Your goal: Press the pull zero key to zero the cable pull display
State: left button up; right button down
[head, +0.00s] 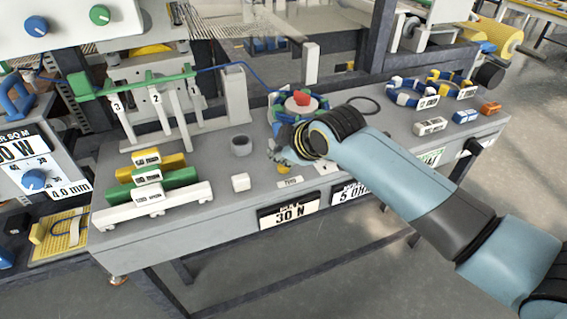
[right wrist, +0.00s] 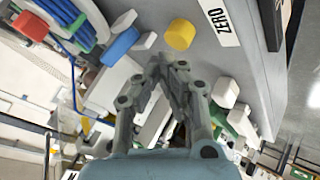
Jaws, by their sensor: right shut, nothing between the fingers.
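The yellow round key (right wrist: 180,36) stands on the grey bench top beside a white label reading ZERO (right wrist: 218,22). In the head view the key (head: 284,168) is small and partly hidden by my right gripper (head: 274,154). My right gripper is shut and empty; its fingertips (right wrist: 170,62) point toward the key, and a gap shows between them in the right wrist view. The display (head: 289,212) on the bench front reads 30 N. My left gripper is not in view.
A display reading 5 OHM (head: 350,192) is partly covered by my right arm. A red knob (head: 301,98) sits behind the gripper. A white block (head: 240,182) and a grey cup (head: 241,145) stand to the left. White, green and yellow bars (head: 152,204) lie farther left.

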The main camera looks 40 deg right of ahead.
aim_at(281, 166)
jog(key=shift+f, duration=0.15)
dwell(0.4)
jog(key=shift+f, duration=0.25)
jog(key=shift+f, duration=0.55)
dwell(0.6)
dwell(0.4)
jog(key=shift+r+p, duration=0.9)
jog(key=shift+r, duration=0.05)
notch_tip(281, 166, up, 5)
jog(key=p, duration=0.5)
jog(key=shift+r+p, duration=0.1)
jog(key=shift+p, duration=0.2)
